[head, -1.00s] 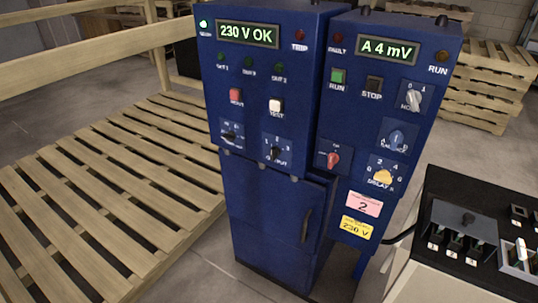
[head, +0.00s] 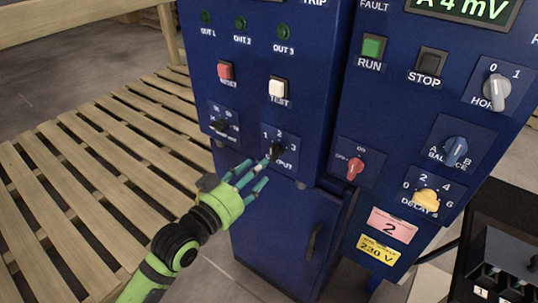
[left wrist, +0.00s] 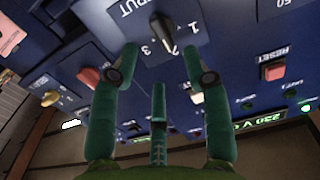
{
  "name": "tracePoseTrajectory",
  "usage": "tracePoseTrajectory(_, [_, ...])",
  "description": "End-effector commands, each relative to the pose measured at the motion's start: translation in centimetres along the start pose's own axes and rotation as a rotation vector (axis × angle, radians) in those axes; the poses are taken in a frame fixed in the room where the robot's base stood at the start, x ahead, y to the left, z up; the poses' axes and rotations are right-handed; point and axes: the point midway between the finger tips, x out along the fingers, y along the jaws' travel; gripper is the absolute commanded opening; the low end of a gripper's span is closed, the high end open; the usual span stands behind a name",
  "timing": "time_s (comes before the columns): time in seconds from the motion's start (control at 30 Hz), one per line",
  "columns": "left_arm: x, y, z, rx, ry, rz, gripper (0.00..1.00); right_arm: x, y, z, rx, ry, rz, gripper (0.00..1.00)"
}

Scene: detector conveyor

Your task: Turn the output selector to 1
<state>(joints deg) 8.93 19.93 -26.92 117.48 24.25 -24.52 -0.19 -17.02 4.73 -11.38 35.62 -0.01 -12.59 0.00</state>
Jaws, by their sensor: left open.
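The output selector (head: 277,150) is a small black knob on a blue plate marked 1, 2 and 3, low on the left blue cabinet. It also shows upside down in the left wrist view (left wrist: 163,27), where its narrow end appears to point toward the 2. My left gripper (head: 258,172) has green-teal fingers, spread open just below and in front of the selector. In the left wrist view, two fingertips (left wrist: 161,52) flank the knob from below with nothing between them. Contact with the plate cannot be told. My right gripper is out of view.
A second black knob (head: 220,125) sits left of the selector. The red RESET button (head: 225,71) and white TEST button (head: 277,88) are above it. A red switch (head: 355,167) is on the right cabinet. A wooden pallet (head: 110,160) lies at left.

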Motion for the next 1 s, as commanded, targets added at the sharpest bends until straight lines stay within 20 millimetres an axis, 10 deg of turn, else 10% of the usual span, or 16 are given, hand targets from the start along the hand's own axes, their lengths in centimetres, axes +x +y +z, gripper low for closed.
tracePoseTrajectory(0.3, [4.8, -0.1, -0.1, -0.001, 0.000, -0.002, 0.48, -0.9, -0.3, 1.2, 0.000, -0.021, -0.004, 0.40])
tracePoseTrajectory(0.7, [5.9, -0.1, 0.0, 0.000, -0.001, -0.002, 0.48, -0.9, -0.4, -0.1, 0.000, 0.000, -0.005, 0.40])
tracePoseTrajectory(0.83, [5.8, -0.1, 0.0, 0.000, -0.001, -0.002, 0.04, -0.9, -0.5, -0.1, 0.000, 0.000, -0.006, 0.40])
tracePoseTrajectory(1.0, [5.8, -0.1, 0.1, 0.000, -0.001, -0.002, 0.00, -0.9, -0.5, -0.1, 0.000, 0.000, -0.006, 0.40])
